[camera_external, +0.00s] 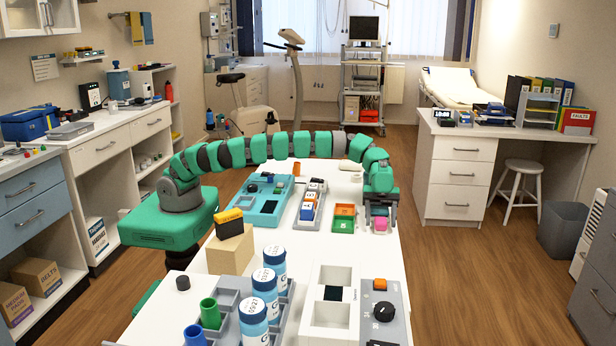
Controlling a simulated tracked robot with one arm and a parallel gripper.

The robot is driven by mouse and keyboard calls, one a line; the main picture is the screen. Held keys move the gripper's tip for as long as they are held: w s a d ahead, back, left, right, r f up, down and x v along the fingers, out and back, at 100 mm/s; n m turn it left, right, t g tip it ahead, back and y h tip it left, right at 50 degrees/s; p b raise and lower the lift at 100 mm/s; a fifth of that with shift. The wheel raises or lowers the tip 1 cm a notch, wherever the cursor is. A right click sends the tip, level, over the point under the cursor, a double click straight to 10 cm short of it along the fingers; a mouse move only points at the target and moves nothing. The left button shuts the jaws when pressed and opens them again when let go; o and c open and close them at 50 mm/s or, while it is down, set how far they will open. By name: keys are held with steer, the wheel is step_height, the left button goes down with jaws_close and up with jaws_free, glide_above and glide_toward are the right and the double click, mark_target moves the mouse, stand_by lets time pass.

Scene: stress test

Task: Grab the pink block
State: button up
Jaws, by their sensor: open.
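The pink block (381,224) is small and sits near the right edge of the white table, at about the middle of its length. My gripper (380,213) points down right over it at the end of my green arm. The jaws are open, and the fingers show just above and at the sides of the block. I cannot tell whether they touch it.
A green and orange tray (344,225) stands just left of the block. Further left are a grey rack (312,206) with white-topped blocks and a teal case (262,203). Blue-white bottles (265,295) and a grey control panel (384,318) stand in front.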

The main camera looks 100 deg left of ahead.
mark_target(381, 218)
steer(key=shift+c, duration=0.4)
steer(key=c, duration=1)
steer(key=shift+r, duration=0.1)
steer(key=shift+a+r+p, duration=0.1)
steer(key=shift+r+p, duration=0.35)
steer(key=shift+r, duration=1.35)
steer(key=shift+s+a+r, duration=0.25)
steer(key=shift+s+a, duration=0.4)
steer(key=shift+s, duration=1.9)
steer(key=shift+s+a+r, duration=0.2)
steer(key=shift+s+a, duration=0.45)
steer(key=shift+s, duration=1.95)
steer(key=shift+s+a+r, duration=0.25)
steer(key=shift+s+a, duration=0.4)
steer(key=shift+s, duration=1.9)
